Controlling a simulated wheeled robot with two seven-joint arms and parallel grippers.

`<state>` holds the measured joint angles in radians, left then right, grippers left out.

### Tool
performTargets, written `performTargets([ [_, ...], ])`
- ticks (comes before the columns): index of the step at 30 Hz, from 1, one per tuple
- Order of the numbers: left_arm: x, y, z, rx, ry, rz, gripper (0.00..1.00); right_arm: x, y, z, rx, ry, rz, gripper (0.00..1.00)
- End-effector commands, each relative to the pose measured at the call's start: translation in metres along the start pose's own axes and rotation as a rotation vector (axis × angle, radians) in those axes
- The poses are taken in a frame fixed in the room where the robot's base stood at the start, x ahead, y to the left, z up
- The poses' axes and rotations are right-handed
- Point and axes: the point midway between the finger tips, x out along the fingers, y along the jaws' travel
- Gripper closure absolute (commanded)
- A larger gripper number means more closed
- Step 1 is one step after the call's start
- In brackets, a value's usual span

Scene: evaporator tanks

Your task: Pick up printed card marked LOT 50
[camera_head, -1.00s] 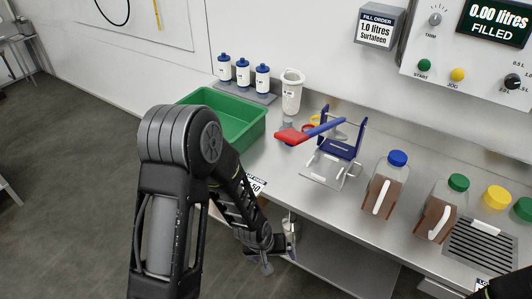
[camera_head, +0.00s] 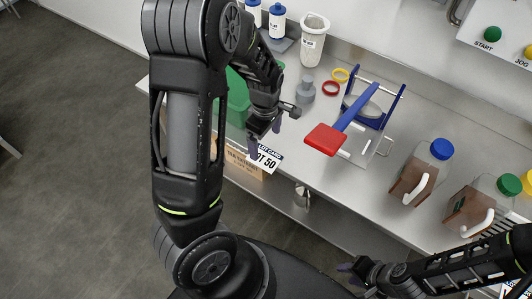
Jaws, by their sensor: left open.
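The white printed card marked LOT 50 (camera_head: 267,160) lies at the bench's front edge, left of centre. Its upper left part is hidden behind my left gripper. My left gripper (camera_head: 272,130) is open, just above and at the card's upper left edge. One dark finger reaches down over the card's left end, and I cannot tell whether it touches. Nothing shows between the fingers. My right gripper (camera_head: 352,279) is low in the picture, in front of the bench and away from the card. Its opening is unclear.
A green tray (camera_head: 237,100) stands behind my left arm. A red and blue lever press (camera_head: 345,122) stands right of the card, with red and yellow rings (camera_head: 331,88) behind it. Blue-capped (camera_head: 423,170) and green-capped jugs stand further right.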

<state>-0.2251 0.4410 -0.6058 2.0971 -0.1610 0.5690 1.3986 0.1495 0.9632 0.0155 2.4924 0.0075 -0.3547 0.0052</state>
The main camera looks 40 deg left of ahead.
Motion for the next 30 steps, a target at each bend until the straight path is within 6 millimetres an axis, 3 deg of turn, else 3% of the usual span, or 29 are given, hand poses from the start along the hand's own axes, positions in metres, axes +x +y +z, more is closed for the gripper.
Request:
performTargets([
  [9, 0.001, 0.000, 0.000, -0.006, 0.000, 0.001, 0.06, 0.000, 0.000, -0.001, -0.001, 0.001, -0.001, 0.64],
  [18, 0.026, 0.000, 0.000, -0.006, 0.000, 0.001, 0.06, 0.000, 0.000, -0.001, -0.001, 0.001, -0.001, 0.64],
  [30, 0.035, 0.000, -0.002, -0.007, 0.001, -0.001, 0.06, -0.002, -0.001, 0.000, -0.001, 0.001, 0.000, 0.64],
])
